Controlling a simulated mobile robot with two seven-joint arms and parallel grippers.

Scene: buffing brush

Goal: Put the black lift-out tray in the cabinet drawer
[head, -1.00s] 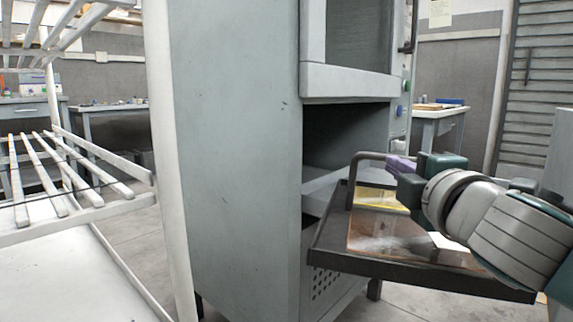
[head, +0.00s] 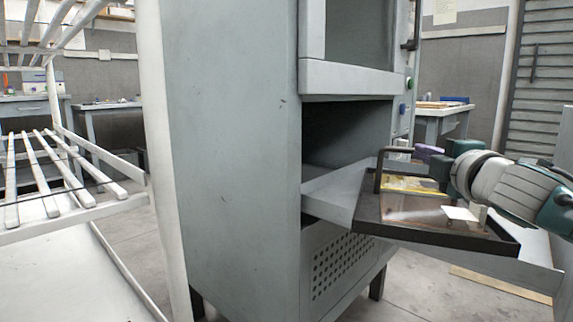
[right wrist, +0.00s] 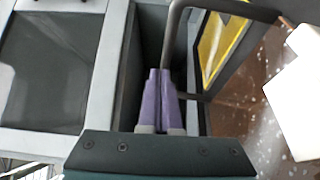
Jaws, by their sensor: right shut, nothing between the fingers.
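The black lift-out tray (head: 440,239) has a raised handle and carries a yellow item and a white card. In the head view it lies over the pulled-out cabinet drawer (head: 333,197), turned askew to it, with its near edge across the drawer's side wall. I cannot tell whether it rests on the rim. My right gripper (head: 428,152) is at the tray's far side, shut and empty. In the right wrist view its purple fingers (right wrist: 158,85) are together just beside the tray handle (right wrist: 172,40); contact is unclear. My left gripper is out of view.
The grey cabinet (head: 235,150) stands in the middle, with an open bay above the drawer. A white slatted rack (head: 75,185) is close on the left. Workbenches stand at the back. Floor shows below the drawer.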

